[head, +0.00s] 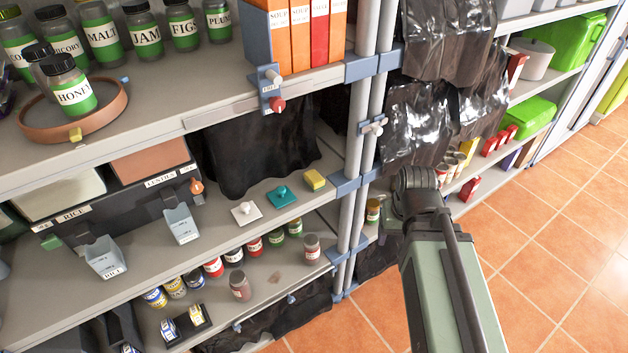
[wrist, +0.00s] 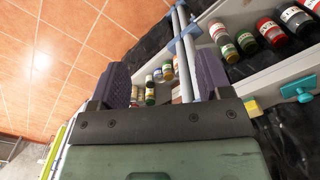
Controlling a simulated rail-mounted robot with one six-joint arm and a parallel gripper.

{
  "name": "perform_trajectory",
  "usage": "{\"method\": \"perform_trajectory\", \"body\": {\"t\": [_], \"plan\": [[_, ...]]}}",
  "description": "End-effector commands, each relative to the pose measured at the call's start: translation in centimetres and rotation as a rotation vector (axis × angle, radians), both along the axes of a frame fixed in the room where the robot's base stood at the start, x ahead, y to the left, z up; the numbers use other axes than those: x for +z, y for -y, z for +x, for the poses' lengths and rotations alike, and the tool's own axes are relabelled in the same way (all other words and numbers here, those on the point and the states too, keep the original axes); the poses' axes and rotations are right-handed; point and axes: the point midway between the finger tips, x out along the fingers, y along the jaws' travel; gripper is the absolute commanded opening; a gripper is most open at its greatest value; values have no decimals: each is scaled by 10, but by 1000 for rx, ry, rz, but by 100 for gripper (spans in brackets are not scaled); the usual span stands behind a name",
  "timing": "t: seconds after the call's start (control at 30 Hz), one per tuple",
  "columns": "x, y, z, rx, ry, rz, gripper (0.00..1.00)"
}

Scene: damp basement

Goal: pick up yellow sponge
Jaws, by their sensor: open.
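The yellow sponge (head: 314,180) lies on the middle shelf of the left shelving unit, near its right end, beside a teal-handled piece (head: 282,196). In the wrist view a yellow block (wrist: 252,104), which looks like the sponge, shows at the right, just beside the gripper's mount and partly cut off by it. My gripper (wrist: 160,72) is open and empty, its two dark fingers wide apart with jars and a shelf post visible behind. In the head view my arm stands right of the sponge, beyond the posts; the fingers cannot be made out there.
Grey shelf posts (head: 361,120) stand between my arm and the sponge. A white-handled piece (head: 245,211) and grey scoops (head: 180,222) lie left of it. Dark plastic sheeting (head: 255,150) hangs behind. Several jars stand on the shelf below. The tiled floor (head: 545,250) at right is clear.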

Motion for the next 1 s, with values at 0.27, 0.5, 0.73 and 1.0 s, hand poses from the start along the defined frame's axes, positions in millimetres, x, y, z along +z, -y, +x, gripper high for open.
{"method": "perform_trajectory", "body": {"t": [0.27,0.5,0.73,1.0], "plan": [[0,0,0,0,0,0,77],[10,-26,21,60,0,0,77],[32,-155,191,357,1,0,77],[32,-208,265,624,-1,1,77]]}}
